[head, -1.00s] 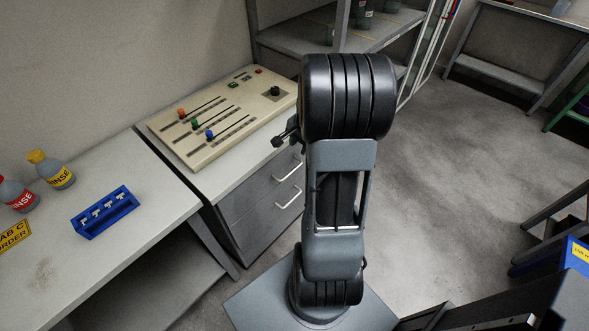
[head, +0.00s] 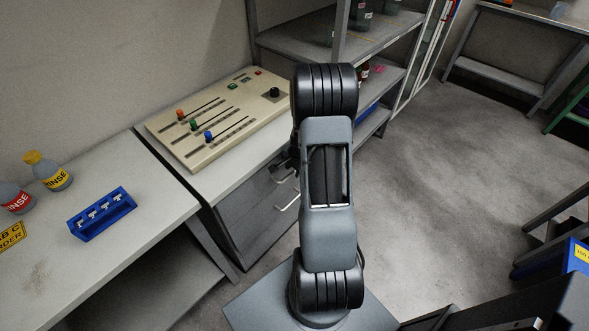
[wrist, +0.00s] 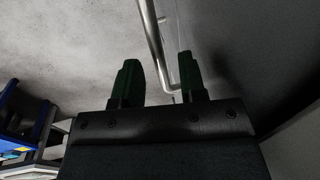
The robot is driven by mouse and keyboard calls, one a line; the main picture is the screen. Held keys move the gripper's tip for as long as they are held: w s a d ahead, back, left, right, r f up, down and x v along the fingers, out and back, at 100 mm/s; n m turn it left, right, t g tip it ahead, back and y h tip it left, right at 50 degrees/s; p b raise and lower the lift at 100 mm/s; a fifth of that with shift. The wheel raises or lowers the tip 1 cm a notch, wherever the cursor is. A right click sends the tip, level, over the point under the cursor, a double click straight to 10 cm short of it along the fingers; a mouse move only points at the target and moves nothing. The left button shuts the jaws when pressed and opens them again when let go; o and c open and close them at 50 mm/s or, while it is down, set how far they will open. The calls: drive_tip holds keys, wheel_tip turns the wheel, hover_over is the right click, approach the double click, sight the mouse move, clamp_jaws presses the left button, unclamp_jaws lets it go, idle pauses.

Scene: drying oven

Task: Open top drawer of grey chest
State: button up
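The grey chest (head: 245,222) stands under the cream control panel, its drawer fronts facing right in the head view. A lower drawer handle (head: 288,203) shows beside my arm; the upper one is largely hidden by my arm and gripper. In the wrist view a metal bar handle (wrist: 151,38) runs between the two dark green fingers of my gripper (wrist: 158,60). The fingers are apart, with a gap on each side of the bar, and do not appear to grip it. The drawers look shut as far as they show.
The cream control panel (head: 218,118) with sliders lies on the chest. A table (head: 130,235) to the left carries a blue rack (head: 102,214) and rinse bottles (head: 48,171). Grey shelving (head: 385,75) stands behind. The floor (head: 440,190) right of my arm is clear.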

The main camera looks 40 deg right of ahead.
drive_tip(key=shift+c, duration=0.3)
clamp_jaws()
idle(0.4)
